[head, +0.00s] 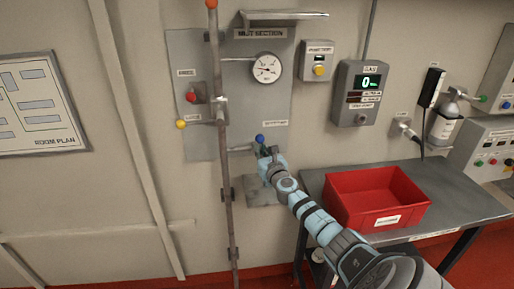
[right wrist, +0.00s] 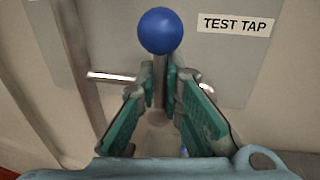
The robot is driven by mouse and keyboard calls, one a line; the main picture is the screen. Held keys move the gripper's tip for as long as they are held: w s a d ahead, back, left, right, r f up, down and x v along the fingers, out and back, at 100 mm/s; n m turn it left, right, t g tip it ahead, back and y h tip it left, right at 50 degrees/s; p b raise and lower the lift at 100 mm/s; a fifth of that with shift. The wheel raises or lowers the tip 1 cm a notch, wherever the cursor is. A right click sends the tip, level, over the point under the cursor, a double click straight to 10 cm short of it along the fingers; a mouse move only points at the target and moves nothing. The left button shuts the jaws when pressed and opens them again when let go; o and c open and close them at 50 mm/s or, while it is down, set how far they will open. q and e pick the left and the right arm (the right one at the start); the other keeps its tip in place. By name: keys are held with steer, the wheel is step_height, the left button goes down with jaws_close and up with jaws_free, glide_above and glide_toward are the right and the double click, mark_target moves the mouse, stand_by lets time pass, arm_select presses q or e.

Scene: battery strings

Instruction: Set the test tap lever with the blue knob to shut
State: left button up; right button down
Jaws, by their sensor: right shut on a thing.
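The test tap lever's blue knob (head: 260,138) sits on the wall panel below the gauge, beside a small label. In the right wrist view the blue knob (right wrist: 167,31) is at the top, left of the TEST TAP label (right wrist: 234,24). The lever stem (right wrist: 159,88) points up, across a short horizontal pipe (right wrist: 113,77). My right gripper (head: 266,155) is at the tap, its green-padded fingers (right wrist: 162,85) on either side of the stem just below the knob, shut on the lever. The tap body is mostly hidden behind the fingers. My left gripper is not in view.
A vertical pipe (head: 227,180) runs just left of the tap. A red knob (head: 190,97) and a yellow knob (head: 181,124) are on its left. A red bin (head: 376,200) stands on the grey table (head: 460,196) at right, near my right arm.

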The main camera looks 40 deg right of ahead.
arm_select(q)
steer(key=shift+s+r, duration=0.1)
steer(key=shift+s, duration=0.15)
arm_select(e)
steer(key=shift+s+a+f, duration=0.1)
steer(key=shift+f, duration=0.35)
steer(key=c, duration=2)
jaws_free()
steer(key=o, duration=0.3)
steer(key=shift+a+r, duration=0.2)
steer(key=shift+a, duration=0.05)
steer(key=shift+d, duration=0.45)
steer(key=v, duration=1.2)
steer(key=shift+a, duration=0.15)
